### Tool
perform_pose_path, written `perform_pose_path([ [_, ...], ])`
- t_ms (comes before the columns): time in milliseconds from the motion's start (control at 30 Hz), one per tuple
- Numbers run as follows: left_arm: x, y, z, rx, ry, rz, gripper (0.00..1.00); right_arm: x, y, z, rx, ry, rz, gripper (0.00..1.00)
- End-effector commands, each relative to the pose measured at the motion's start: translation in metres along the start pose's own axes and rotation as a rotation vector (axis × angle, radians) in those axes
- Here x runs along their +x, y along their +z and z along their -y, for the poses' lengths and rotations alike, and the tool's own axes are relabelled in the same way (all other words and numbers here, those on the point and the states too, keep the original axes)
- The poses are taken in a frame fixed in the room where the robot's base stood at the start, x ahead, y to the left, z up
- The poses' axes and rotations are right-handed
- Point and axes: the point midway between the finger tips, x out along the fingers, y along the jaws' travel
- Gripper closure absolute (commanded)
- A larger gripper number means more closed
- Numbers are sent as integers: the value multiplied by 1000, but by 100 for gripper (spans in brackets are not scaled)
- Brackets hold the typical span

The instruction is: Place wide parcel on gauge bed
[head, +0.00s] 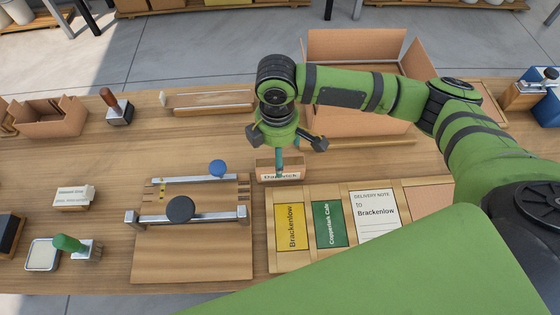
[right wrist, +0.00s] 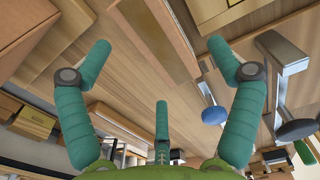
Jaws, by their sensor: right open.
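A small brown cardboard parcel (head: 280,171) with a white name label, partly hidden, stands on the table just right of the gauge. It is the likely wide parcel. My right gripper (head: 287,150) is over it from above with fingers spread, one finger in front of the label. Contact cannot be told. In the right wrist view the teal fingers (right wrist: 160,100) are wide apart, with a brown box-like shape (right wrist: 158,40) beyond them. The gauge bed (head: 192,262) is a wooden board with metal rails, a black knob (head: 180,209) and a blue knob (head: 218,168). My left gripper is out of view.
A large open carton (head: 352,48) stands behind my right arm. A card tray (head: 272,235) lies right of the gauge. A green-handled stamp (head: 72,243) and a small sign (head: 74,197) are at left. A shallow wooden tray (head: 208,101) lies behind the gauge.

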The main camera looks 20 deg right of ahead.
Motion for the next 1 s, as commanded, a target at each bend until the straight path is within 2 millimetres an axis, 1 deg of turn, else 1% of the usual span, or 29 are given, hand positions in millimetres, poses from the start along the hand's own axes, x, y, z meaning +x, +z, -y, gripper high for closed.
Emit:
perform_pose_path([
  [167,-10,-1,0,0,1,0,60,24,6,-3,3,-2,6,9],
  [300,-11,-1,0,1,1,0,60,43,6,-3,0,0,2,9],
  [400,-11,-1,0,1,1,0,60,49,6,-3,0,0,1,9],
  [600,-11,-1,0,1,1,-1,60,49,5,-4,-1,1,1,9],
  [633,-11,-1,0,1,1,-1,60,49,5,-4,-1,1,1,17],
  [667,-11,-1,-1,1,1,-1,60,49,5,-4,-1,1,1,29],
  [700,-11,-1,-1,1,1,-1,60,49,5,-4,-1,1,1,45],
  [767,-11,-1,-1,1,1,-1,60,49,5,-4,-1,1,1,69],
  [800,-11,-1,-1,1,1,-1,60,49,5,-3,-1,1,1,74],
  [933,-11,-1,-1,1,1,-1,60,49,5,-4,0,1,1,74],
  [967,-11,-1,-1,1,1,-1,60,49,5,-3,0,1,1,80],
  [1000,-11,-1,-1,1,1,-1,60,49,6,-3,0,1,1,80],
])
